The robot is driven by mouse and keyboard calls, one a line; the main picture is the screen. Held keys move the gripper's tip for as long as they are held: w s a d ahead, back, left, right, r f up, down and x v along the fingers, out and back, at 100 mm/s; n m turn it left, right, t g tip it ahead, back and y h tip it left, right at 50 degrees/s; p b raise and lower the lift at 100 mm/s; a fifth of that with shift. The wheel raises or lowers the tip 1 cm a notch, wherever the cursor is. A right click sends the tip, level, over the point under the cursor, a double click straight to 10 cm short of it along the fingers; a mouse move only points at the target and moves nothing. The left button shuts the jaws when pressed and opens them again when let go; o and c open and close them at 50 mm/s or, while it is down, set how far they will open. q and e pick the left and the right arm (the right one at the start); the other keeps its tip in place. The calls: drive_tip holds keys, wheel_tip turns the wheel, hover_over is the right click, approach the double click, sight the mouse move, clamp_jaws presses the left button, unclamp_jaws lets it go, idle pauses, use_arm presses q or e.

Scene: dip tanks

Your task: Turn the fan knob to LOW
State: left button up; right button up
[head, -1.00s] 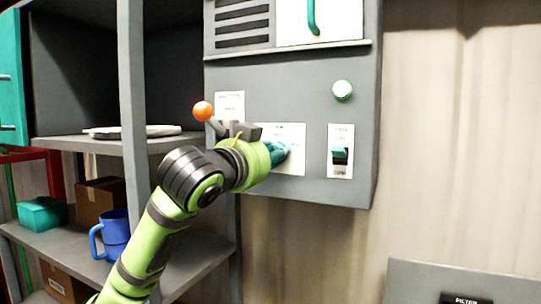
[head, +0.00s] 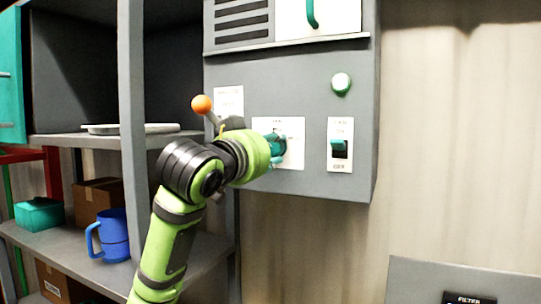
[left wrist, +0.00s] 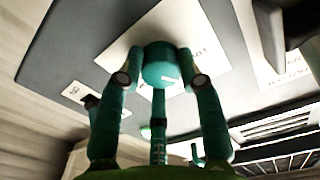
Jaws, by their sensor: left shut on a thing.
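The fan knob (left wrist: 160,62) is a round teal knob with a white mark on its face, on a white label plate (left wrist: 185,28) in the left wrist view. My left gripper (left wrist: 161,76) has its teal fingers on both sides of the knob, shut on it. In the head view the same gripper (head: 274,148) reaches the white fan plate (head: 292,131) on the grey cabinet (head: 300,187). There the fingers and wrist largely hide the knob, and the setting it points at cannot be read. My right gripper is in neither view.
An orange-ball lever (head: 202,104) sticks out close above my left wrist.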

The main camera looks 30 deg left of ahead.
use_arm(q)
drive_tip(key=n+b, duration=0.1)
drive_tip(key=n, duration=0.1)
drive_tip(key=f+n, duration=0.1)
drive_tip(key=n, duration=0.2)
drive_tip(key=shift+w+d+b, duration=0.15)
drive_tip(key=shift+d+b, duration=0.05)
drive_tip(key=shift+b, duration=0.2)
idle(0.3)
drive_tip(key=o, duration=1.1)
drive_tip(key=shift+o, duration=0.2)
drive_tip(key=shift+r, duration=0.2)
drive_tip(key=shift+a, duration=0.1)
drive_tip(key=s, duration=1.2)
drive_tip(key=shift+d+f, duration=0.2)
drive_tip(key=shift+d, duration=0.1)
